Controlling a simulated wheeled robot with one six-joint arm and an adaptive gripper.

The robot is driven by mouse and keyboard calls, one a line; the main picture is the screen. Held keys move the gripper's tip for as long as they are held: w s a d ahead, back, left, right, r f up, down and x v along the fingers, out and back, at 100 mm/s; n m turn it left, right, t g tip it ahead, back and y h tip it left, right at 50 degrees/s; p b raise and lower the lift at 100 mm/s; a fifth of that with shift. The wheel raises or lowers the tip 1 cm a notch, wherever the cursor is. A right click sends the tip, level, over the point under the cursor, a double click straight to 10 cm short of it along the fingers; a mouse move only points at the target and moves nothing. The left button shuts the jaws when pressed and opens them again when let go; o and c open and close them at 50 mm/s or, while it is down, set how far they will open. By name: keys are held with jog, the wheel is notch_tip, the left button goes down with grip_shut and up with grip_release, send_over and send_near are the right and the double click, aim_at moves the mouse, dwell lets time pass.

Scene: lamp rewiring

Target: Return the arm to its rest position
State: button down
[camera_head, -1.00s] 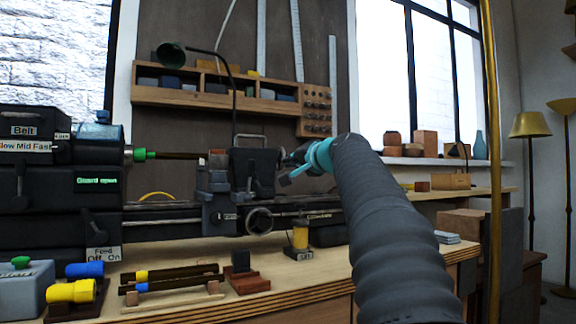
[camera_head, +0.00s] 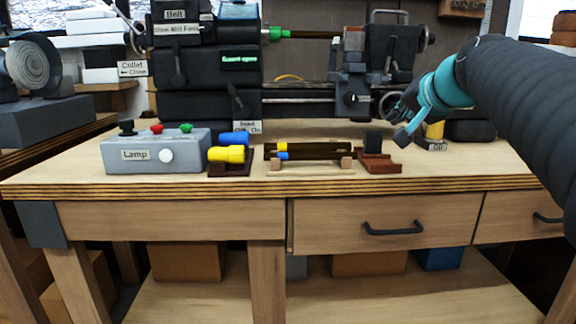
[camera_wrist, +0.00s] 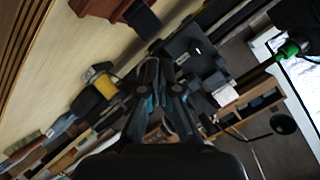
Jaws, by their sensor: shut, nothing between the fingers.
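My arm comes in from the right in the head view, with a dark ribbed sleeve and a teal wrist. My gripper (camera_head: 402,112) is in front of the right part of the lathe (camera_head: 300,75), above the bench top. In the wrist view my gripper (camera_wrist: 163,68) shows its dark fingers together, with nothing between them. The wrist view is strongly tilted. A small block with a yellow top (camera_head: 435,131) stands close to the gripper, to its right in the head view. I cannot tell whether they touch.
The bench (camera_head: 150,190) holds a grey lamp control box (camera_head: 155,152), yellow and blue cylinders (camera_head: 227,154), dark rods on a wooden stand (camera_head: 310,150) and a dark block on a red-brown base (camera_head: 379,162). Drawers with handles (camera_head: 392,229) are in the front. The front strip of bench is clear.

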jog(key=s+a+f+n+g+h, duration=0.1)
jog(key=s+a+f+n+g, duration=0.2)
jog(key=s+f, duration=1.1)
jog(key=s+a+f+n+g+h+p, duration=0.1)
jog(key=s+a+f+n+g, duration=0.2)
jog(key=s+f, duration=1.1)
notch_tip(320, 180, down, 3)
jog(key=shift+a+f+n+g, duration=0.1)
jog(key=shift+a+n+g, duration=0.05)
jog(key=shift+n+g, duration=0.3)
